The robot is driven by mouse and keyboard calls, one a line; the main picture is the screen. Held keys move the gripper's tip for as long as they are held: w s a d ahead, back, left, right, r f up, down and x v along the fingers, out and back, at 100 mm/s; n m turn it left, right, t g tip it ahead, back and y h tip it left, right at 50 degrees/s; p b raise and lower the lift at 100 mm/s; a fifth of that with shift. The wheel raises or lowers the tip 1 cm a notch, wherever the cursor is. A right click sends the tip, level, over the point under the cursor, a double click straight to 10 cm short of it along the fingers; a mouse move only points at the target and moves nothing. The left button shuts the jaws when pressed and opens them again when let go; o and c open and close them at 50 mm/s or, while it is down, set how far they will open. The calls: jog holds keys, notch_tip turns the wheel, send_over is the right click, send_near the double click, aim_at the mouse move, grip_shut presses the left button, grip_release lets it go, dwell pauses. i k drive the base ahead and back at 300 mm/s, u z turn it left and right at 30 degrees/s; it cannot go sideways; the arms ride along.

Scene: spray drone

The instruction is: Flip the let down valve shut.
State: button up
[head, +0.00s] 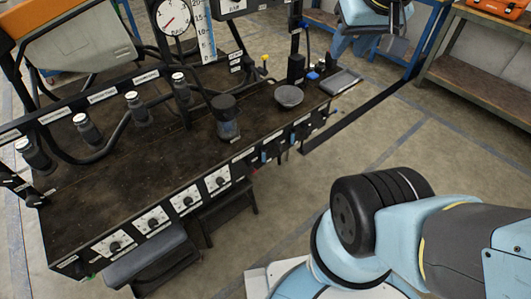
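A dark workbench (150,155) fills the left and middle of the head view. Along the right part of its front edge is a row of small labelled fittings, some with blue parts (264,157). The labels are too small to read, so I cannot tell which one is the let down valve or how its lever stands. My light blue arm (440,225) enters at the lower right, apart from the bench.
Several white-faced dials (152,220) line the bench front. A shelf (485,80) stands at upper right.

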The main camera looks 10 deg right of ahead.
aim_at(247, 161)
jog(key=u, duration=0.6)
jog(key=i, duration=0.15)
jog(key=z, duration=2.4)
jog(key=k, duration=1.05)
jog(key=u, duration=3.55)
jog(key=k, duration=0.1)
jog(key=z, duration=2)
